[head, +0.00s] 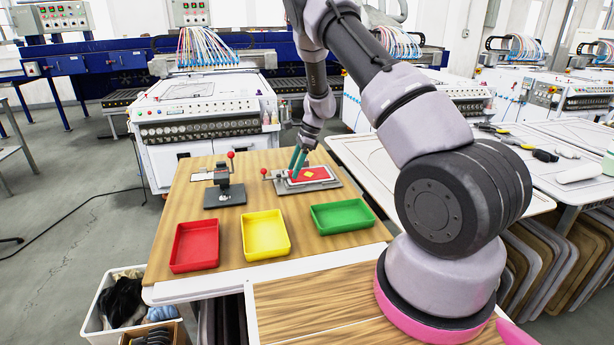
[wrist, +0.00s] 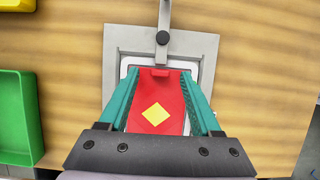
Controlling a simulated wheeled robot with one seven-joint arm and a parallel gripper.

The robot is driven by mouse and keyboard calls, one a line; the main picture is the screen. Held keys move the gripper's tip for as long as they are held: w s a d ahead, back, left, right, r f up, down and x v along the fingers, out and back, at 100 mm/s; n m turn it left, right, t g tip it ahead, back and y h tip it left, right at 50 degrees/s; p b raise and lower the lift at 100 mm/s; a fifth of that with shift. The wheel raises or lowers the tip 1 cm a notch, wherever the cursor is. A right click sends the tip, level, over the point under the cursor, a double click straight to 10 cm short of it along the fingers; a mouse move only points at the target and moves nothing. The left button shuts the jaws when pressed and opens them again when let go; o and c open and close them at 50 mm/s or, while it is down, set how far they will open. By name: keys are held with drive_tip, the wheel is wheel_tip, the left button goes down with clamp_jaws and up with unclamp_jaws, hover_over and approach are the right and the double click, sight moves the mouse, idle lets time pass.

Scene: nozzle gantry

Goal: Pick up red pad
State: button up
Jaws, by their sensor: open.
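The red pad (head: 306,174) lies on a grey metal plate fixture (head: 331,183) at the back right of the wooden table. It has a yellow diamond on it. In the wrist view the red pad (wrist: 170,93) sits over a white area inside the grey square frame (wrist: 205,50). My gripper (head: 297,164) is over the pad. In the wrist view its two green fingers (wrist: 161,82) are spread, one along each side of the pad. I cannot tell whether they touch it.
Red (head: 196,245), yellow (head: 265,235) and green (head: 342,216) trays stand along the table's front. A small press with a red-knobbed lever (head: 225,187) stands left of the fixture.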

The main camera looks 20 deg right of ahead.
drive_tip(key=shift+a+f, duration=0.1)
drive_tip(key=shift+f, duration=0.1)
clamp_jaws()
drive_tip(key=shift+r, duration=0.15)
wheel_tip(320, 180, up, 15)
idle(1.1)
